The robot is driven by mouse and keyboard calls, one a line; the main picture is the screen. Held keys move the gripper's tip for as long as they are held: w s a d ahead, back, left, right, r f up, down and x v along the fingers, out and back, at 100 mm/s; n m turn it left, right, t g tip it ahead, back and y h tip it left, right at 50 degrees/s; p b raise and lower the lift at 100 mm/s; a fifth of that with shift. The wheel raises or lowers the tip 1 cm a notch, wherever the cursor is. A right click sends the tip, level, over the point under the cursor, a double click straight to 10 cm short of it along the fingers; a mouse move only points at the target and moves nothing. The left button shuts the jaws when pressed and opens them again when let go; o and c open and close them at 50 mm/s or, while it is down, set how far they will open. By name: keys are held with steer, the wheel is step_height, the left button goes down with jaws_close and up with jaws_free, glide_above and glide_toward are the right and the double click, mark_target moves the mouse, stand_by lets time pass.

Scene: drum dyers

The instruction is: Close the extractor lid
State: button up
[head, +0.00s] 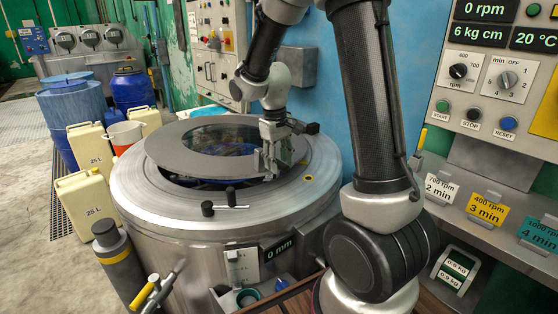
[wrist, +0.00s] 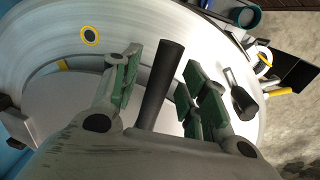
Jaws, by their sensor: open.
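The extractor (head: 190,255) is a big round steel drum in the head view. Its grey lid (head: 165,148), a disc with a round window (head: 222,138), sits over the mouth, with a dark gap showing beneath its near edge. In the wrist view the lid (wrist: 62,108) is a plain grey disc inside the rim. My gripper (head: 272,165) is at the lid's right edge. In the wrist view my gripper (wrist: 160,75) is open, with a black bar-shaped handle (wrist: 165,80) between its fingers. I cannot tell whether either finger touches it.
A black-knobbed latch (head: 208,208) stands on the near rim. Pale canisters (head: 85,200) and blue barrels (head: 133,90) stand left. A control panel (head: 500,75) is at right. The floor at far left is clear.

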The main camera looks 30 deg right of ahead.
steer(key=shift+f, duration=0.1)
steer(key=shift+w+a, duration=0.1)
jaws_close()
steer(key=f, duration=0.3)
steer(key=a+f, duration=0.1)
steer(key=f, duration=0.1)
steer(key=shift+s+f, duration=0.25)
steer(key=shift+s, duration=0.05)
jaws_free()
steer(key=shift+w+a+f, duration=0.1)
